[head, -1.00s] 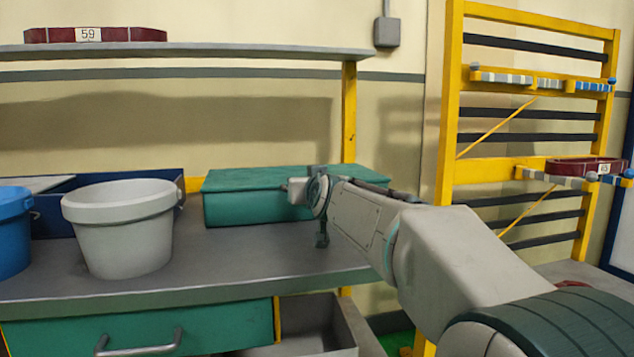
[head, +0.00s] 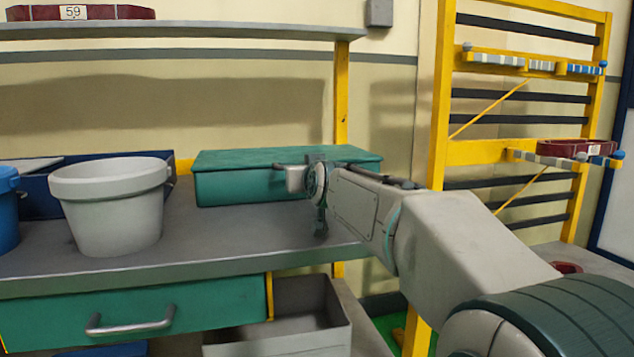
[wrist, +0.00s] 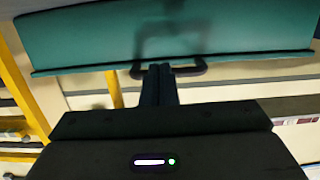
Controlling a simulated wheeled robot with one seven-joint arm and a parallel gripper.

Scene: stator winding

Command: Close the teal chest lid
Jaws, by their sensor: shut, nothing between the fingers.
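The teal chest (head: 240,188) stands at the back right of the grey workbench. Its teal lid (head: 235,160) looks flat and down on the box in the head view; any small gap is too fine to tell. My gripper (wrist: 160,72) is shut and empty. In the wrist view its fingertips are at a dark handle (wrist: 190,72) along the edge of a teal panel (wrist: 90,40) of the chest; I cannot tell whether they touch. In the head view my wrist covers part of the chest's front, and the fingertips are hard to make out.
A grey bucket (head: 110,210) and a blue bucket (head: 7,212) stand left of the chest, before a dark blue box (head: 40,203). Below are a teal drawer (head: 200,308) and an open grey bin (head: 285,340). A yellow rack (head: 445,130) stands to the right.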

